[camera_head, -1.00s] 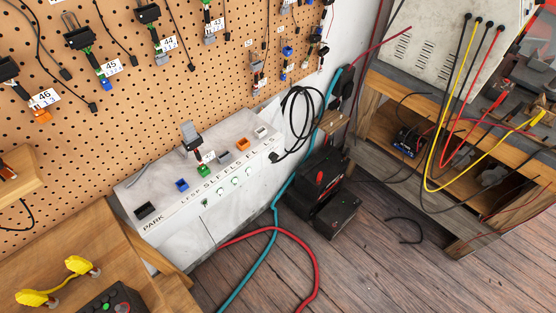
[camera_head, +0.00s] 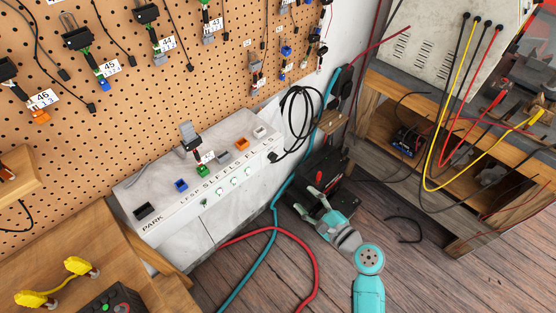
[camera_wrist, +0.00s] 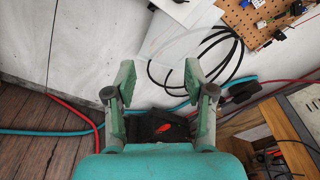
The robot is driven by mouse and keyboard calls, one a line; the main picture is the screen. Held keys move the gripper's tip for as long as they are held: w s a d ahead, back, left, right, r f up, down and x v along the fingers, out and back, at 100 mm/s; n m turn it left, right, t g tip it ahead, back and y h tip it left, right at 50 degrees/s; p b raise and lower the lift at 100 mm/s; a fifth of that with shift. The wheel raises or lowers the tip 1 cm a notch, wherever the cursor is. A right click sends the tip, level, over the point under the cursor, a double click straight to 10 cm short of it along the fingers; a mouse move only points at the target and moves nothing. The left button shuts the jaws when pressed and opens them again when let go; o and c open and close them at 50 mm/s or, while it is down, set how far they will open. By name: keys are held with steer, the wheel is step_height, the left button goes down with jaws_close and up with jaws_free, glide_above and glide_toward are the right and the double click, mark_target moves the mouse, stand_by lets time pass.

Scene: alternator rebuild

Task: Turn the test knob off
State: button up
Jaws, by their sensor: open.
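A red knob (camera_head: 319,176) sits on a black box (camera_head: 340,168) on the floor by the wall. No label on it is readable, so I cannot confirm it is the test knob. The red knob (camera_wrist: 164,127) also shows low in the wrist view, between and below my fingers. My gripper (camera_head: 316,198) is over the front of the black box in the head view, hiding part of it. In the wrist view my gripper (camera_wrist: 159,85) has its two green fingers spread wide with nothing between the tips. It looks apart from the knob.
A white bench unit (camera_head: 185,180) with coloured connectors stands left of the box. A teal hose (camera_head: 275,205) and red hose (camera_head: 305,250) run past it. A wooden bench (camera_head: 470,185) with yellow and red leads stands right. Plank floor in front is mostly clear.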

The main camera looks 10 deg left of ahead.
steer(key=y, duration=0.2)
glide_toward(273, 157)
steer(key=x, duration=0.8)
steer(key=shift+w+f+m+g, duration=0.2)
steer(key=shift+w+m+g, duration=0.05)
steer(key=shift+m+g, duration=0.05)
jaws_close()
